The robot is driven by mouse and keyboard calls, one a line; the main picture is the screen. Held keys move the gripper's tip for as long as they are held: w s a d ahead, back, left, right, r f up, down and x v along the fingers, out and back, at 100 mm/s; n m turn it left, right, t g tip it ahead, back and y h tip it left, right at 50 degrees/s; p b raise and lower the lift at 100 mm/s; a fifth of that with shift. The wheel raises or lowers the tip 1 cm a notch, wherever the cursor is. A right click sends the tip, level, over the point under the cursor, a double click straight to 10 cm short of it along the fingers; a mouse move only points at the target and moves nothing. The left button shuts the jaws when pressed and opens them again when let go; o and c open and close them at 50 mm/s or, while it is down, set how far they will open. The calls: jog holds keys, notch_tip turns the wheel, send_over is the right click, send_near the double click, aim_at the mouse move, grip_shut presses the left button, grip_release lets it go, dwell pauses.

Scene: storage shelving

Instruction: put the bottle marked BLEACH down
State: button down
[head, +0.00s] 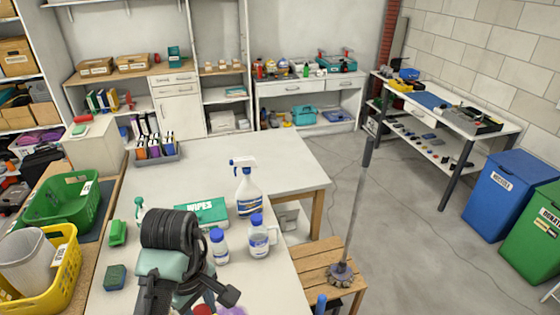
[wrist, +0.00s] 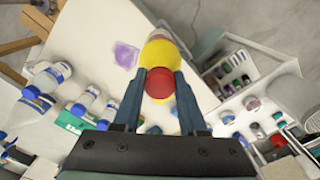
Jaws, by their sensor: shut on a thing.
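My gripper (wrist: 160,90) is shut on a yellow bottle (wrist: 159,52) with a red cap; its cap end faces the wrist camera. No marking on it can be read, so I cannot confirm BLEACH. In the head view only a bit of the red cap (head: 203,310) shows at the bottom edge, below my arm. The white worktable (head: 285,165) lies under and around it. I cannot tell whether the bottle's base touches the tabletop.
A purple cloth (wrist: 126,54) lies on the table close to the held bottle. White blue-capped bottles (head: 219,246) (head: 259,240), a spray bottle (head: 248,195) and a green WIPES box (head: 202,212) stand beyond my gripper. A yellow basket (head: 66,285) is at left.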

jog(key=shift+d+f+m, duration=0.7)
jog(key=shift+d+m, duration=0.15)
jog(key=shift+m, duration=0.05)
jog(key=s+d+f+m+b, duration=0.5)
jog(key=s+d+f+m, duration=0.2)
jog(key=d+f, duration=0.5)
jog(key=f+m, duration=0.1)
jog(key=m, duration=0.1)
jog(key=shift+s+d+f+m, duration=0.15)
jog(key=shift+d+f+m, duration=0.05)
jog(key=shift+f+m, duration=0.1)
jog(key=shift+r, duration=0.1)
jog(key=shift+d, duration=0.1)
